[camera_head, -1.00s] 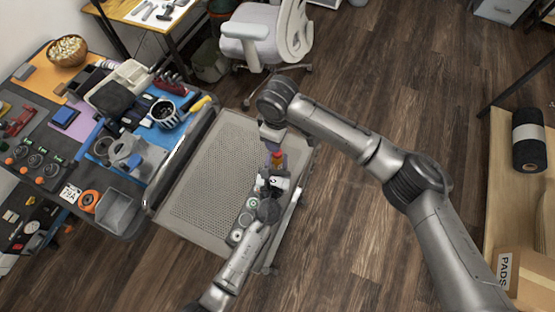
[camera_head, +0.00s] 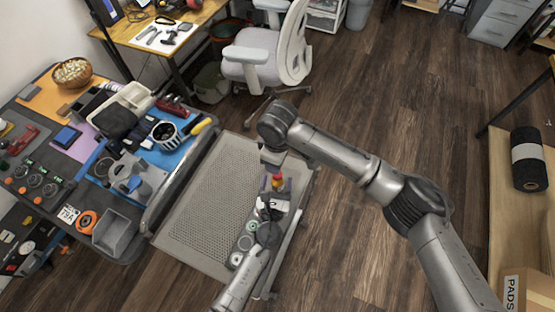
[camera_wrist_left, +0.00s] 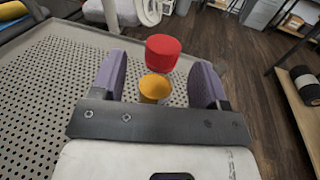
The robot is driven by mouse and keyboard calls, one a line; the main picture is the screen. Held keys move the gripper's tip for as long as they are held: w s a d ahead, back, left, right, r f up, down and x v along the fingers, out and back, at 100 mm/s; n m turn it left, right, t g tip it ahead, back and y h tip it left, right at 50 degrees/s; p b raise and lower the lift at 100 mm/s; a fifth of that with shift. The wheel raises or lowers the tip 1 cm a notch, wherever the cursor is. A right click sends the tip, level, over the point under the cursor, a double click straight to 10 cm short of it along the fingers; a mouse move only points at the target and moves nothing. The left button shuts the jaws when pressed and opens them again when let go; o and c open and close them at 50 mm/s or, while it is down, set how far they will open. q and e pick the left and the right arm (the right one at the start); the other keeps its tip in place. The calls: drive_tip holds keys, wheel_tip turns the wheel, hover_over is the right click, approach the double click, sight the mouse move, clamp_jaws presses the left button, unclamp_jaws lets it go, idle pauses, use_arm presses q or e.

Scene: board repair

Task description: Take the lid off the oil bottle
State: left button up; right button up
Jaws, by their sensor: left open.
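The oil bottle shows as a red round part (camera_wrist_left: 162,54) and a slightly narrower yellow round part (camera_wrist_left: 154,88). I cannot tell for sure which is the lid. In the head view the bottle (camera_head: 277,182) is small, at the right side of the perforated tray top (camera_head: 205,200). My left gripper (camera_wrist_left: 157,72) is open, its two purple fingers standing on either side of the bottle with gaps. It also shows in the head view (camera_head: 276,186), low over the tray. My right arm reaches over from the right to just above the bottle; its fingertips do not show clearly.
A cluttered workbench (camera_head: 40,85) stands at the left, an office chair (camera_head: 262,65) behind. A shelf with a black roll (camera_head: 528,165) is at the right. The perforated left part of the tray is clear.

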use_arm(q)
drive_tip(key=s, duration=0.4)
drive_tip(key=s+a, duration=0.1)
drive_tip(key=s, duration=0.4)
drive_tip(key=s+a, duration=0.1)
drive_tip(key=s, duration=0.3)
drive_tip(key=shift+s, duration=0.35)
